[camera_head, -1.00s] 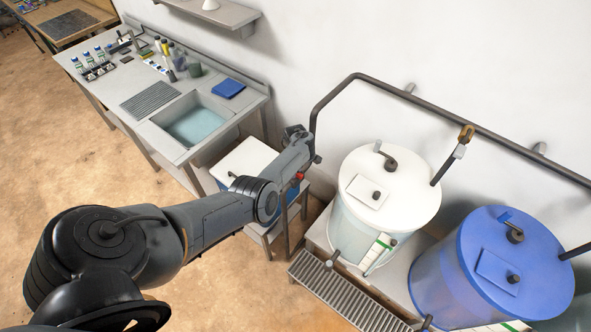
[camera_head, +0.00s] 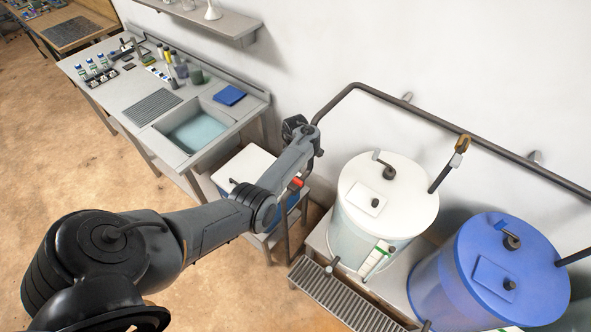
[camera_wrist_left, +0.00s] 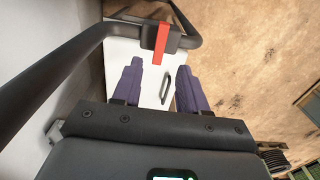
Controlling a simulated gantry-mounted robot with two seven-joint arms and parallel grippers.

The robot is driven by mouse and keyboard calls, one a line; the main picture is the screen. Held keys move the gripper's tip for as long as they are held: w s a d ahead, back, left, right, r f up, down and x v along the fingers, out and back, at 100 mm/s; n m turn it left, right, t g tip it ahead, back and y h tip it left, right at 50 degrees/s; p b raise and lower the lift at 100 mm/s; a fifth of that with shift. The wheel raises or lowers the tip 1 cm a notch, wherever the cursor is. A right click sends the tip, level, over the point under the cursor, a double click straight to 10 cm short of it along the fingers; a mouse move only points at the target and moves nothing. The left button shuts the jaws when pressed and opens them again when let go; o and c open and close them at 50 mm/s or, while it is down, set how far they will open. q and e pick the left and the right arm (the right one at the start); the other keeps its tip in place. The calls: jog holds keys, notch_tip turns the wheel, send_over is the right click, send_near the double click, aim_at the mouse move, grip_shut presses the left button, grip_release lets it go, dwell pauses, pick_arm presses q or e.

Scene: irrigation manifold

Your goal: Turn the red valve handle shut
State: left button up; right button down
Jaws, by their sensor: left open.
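The red valve handle (camera_head: 297,183) shows in the head view just below my left wrist, partly covered by the arm. In the left wrist view the red handle (camera_wrist_left: 160,43) is a flat bar on a dark valve body (camera_wrist_left: 146,36) in the dark pipe (camera_wrist_left: 60,70). It lies beyond the tips of my left gripper (camera_wrist_left: 158,76), near the middle of the gap. The two purple fingers are apart with nothing between them, and I see no contact with the handle. In the head view the fingers are hidden behind the arm. My right gripper is not in view.
A white-lidded box (camera_head: 249,165) stands below the valve. A white tank (camera_head: 350,225) and a blue tank (camera_head: 468,238) stand to the right beneath the wall pipe (camera_head: 440,118). A sink bench (camera_head: 150,125) is at the left. Open floor (camera_head: 60,170) lies in front of it.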

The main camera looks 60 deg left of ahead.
pick_arm(q)
jog(key=shift+r, duration=1.2)
jog(key=shift+s, duration=0.1)
